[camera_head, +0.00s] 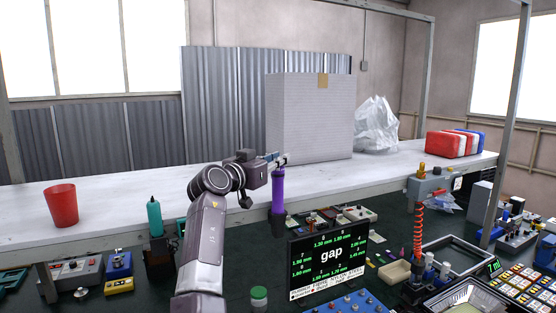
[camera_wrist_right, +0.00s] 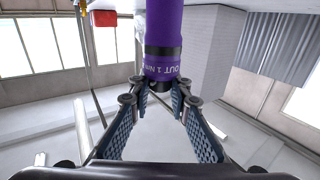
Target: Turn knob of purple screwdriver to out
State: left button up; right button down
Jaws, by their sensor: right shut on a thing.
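The purple screwdriver (camera_head: 278,190) stands upright at the front edge of the white table, its lower end in a dark holder. In the right wrist view the purple screwdriver (camera_wrist_right: 164,25) fills the top middle. A purple ring (camera_wrist_right: 162,68) between black bands bears white lettering that reads "OUT 1 N", partly cut off. My right gripper (camera_head: 282,159) is at the upper end of the screwdriver. In the wrist view its fingers (camera_wrist_right: 161,88) close in on both sides of the dark end beyond the lettered ring. My left gripper is not in view.
A teal bottle-like tool (camera_head: 154,217) stands to the left, near a red cup (camera_head: 61,206). A large grey box (camera_head: 310,115) stands behind my gripper. The white table's left part is mostly clear.

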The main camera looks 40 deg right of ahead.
jog(key=shift+w+m+g+b, duration=0.15)
jog(key=shift+m+g+b, duration=0.25)
jog(key=shift+g+b, duration=0.15)
jog(key=shift+m+g, duration=0.4)
jog(key=shift+g, duration=0.25)
jog(key=shift+r+m+g+h+p, duration=0.15)
jog(key=shift+m+g+h+p, duration=0.15)
jog(key=shift+m+g+p, duration=0.45)
jog(key=shift+w+m+g+p, duration=0.1)
jog(key=shift+m+g+p, duration=0.2)
jog(key=shift+g, duration=0.55)
jog(key=shift+m+g+p, duration=0.25)
jog(key=shift+g+p, duration=0.1)
jog(key=shift+g, duration=0.05)
jog(key=shift+a, duration=0.1)
jog(key=shift+s, duration=0.2)
